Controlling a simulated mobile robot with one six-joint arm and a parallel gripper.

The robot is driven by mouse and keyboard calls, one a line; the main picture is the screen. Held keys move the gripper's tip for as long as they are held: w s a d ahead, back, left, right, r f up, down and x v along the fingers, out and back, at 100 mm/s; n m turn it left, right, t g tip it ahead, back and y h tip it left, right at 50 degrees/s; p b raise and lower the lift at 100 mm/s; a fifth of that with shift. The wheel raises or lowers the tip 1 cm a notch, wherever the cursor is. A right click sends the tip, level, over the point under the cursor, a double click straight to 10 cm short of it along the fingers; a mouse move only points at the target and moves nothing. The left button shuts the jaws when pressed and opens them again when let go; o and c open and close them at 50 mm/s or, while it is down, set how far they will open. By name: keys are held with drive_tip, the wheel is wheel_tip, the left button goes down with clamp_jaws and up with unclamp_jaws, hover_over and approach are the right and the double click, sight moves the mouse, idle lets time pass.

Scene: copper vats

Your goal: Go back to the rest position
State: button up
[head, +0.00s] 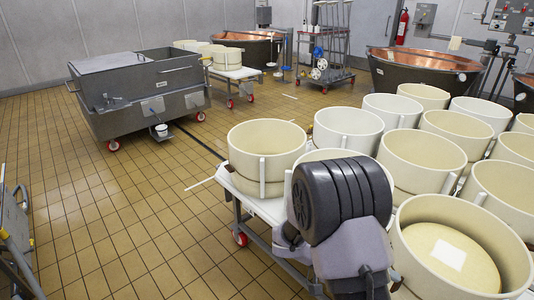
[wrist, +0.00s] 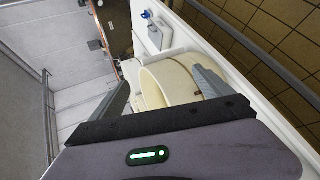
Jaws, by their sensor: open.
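My gripper (wrist: 160,77) shows in the wrist view with its two grey fingers spread apart, open. A round cream mould (wrist: 168,84) shows beyond and between the fingers; nothing is seen gripped, and how far off the mould is I cannot tell. In the head view my arm, with a black ribbed joint, rises in front of the moulds at lower centre. My gripper cannot be made out there. The arm hides part of a mould behind it.
Several cream moulds (head: 267,148) crowd a wheeled table (head: 268,211) at the right. A grey steel tank (head: 142,95) stands at left. Copper vats (head: 424,75) and a metal rack (head: 327,45) stand at the back. The tiled floor (head: 110,215) at left centre is clear.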

drive_tip(key=s+a+r+t+y, duration=0.4)
drive_tip(key=s+a+r+y, duration=0.3)
drive_tip(key=a+r, duration=0.1)
drive_tip(key=s+a+r+m+t+y, duration=0.1)
drive_tip(key=s+a+r+t+y, duration=0.4)
drive_tip(key=s+a+r+y, duration=0.2)
wheel_tip(320, 180, up, 4)
drive_tip(key=a, duration=0.2)
drive_tip(key=shift+a+r+m, duration=0.25)
drive_tip(key=shift+a+m, duration=0.05)
